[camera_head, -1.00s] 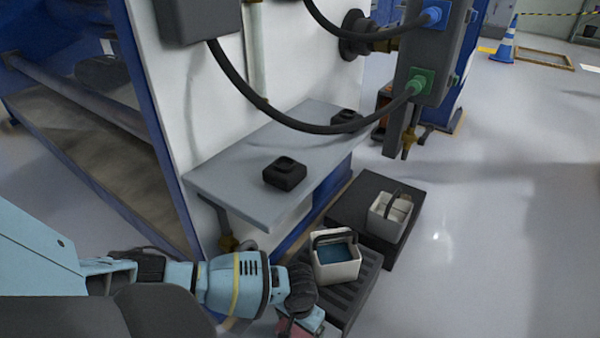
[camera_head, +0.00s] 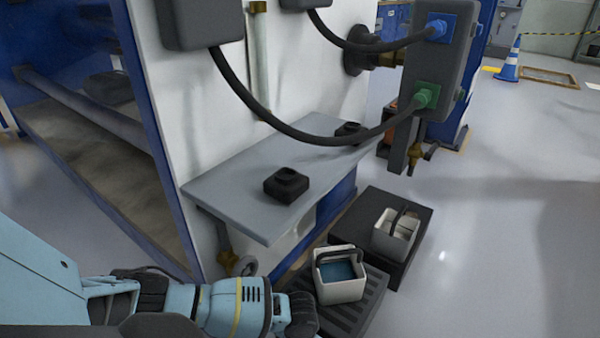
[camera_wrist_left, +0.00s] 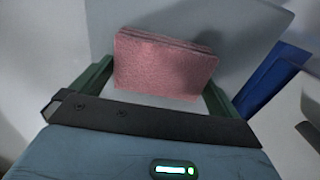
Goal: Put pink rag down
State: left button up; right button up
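The pink rag (camera_wrist_left: 165,68) shows in the left wrist view as a folded, rough-textured block. My left gripper (camera_wrist_left: 160,88) has its two dark green fingers at the rag's left and right sides, shut on it. A grey flat surface lies behind the rag in that view; I cannot tell how far off it is. My right gripper is not in view.
A grey shelf (camera_head: 235,195) juts from the white wall, with a black block (camera_head: 286,185) and another black block (camera_head: 350,133) on it. Below stand a white bucket with blue contents (camera_head: 339,276) and another white bucket (camera_head: 395,232) on dark platforms. Cables hang above the shelf.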

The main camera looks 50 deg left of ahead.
pick_arm(q)
notch_tip(320, 180, up, 12)
jog(key=p, duration=0.6)
jog(key=shift+r, duration=0.2)
